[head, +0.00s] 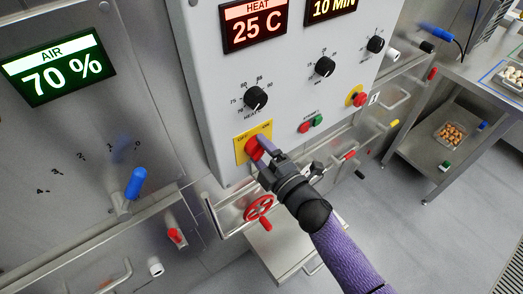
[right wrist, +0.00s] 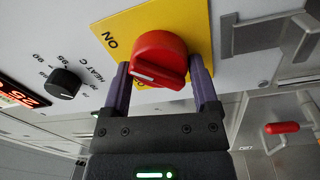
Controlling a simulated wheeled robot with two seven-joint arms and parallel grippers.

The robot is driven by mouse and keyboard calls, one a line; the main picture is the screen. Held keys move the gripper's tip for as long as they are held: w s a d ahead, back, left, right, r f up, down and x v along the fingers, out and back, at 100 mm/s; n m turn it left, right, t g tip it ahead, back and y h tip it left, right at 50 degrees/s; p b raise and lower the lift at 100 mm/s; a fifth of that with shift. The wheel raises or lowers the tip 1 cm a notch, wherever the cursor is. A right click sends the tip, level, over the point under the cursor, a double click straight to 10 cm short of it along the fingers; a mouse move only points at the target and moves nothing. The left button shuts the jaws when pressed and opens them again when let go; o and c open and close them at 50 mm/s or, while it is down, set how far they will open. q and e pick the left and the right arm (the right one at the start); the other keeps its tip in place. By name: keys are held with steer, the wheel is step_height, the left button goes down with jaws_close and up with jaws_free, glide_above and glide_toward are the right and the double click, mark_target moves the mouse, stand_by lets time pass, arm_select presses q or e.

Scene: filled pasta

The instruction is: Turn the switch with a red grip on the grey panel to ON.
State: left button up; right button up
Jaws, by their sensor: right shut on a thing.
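The switch with a red grip (head: 253,150) sits on a yellow plate (head: 241,141) low on the grey panel (head: 214,96). The plate carries OFF at left and ON at right in the head view. My right gripper (head: 263,152) is shut on the red grip. In the right wrist view, the red grip (right wrist: 160,58) lies between the two purple fingers of my right gripper (right wrist: 161,88). A white mark shows at the grip's lower left, by a mostly covered label; ON is at the plate's upper left there. My left gripper is not in view.
Black knobs (head: 255,99) and red and green buttons (head: 318,121) are on the same panel. A red handwheel (head: 259,207) is below, close to my right gripper. A blue-handled lever (head: 135,183) is at left. Open floor (head: 430,215) lies at right.

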steer(key=o, duration=1.1)
steer(key=shift+s+d, duration=0.15)
steer(key=shift+d, duration=0.05)
steer(key=v, duration=0.9)
steer(key=shift+s+d+p, duration=0.1)
steer(key=shift+s+p, duration=0.05)
steer(key=shift+p, duration=0.15)
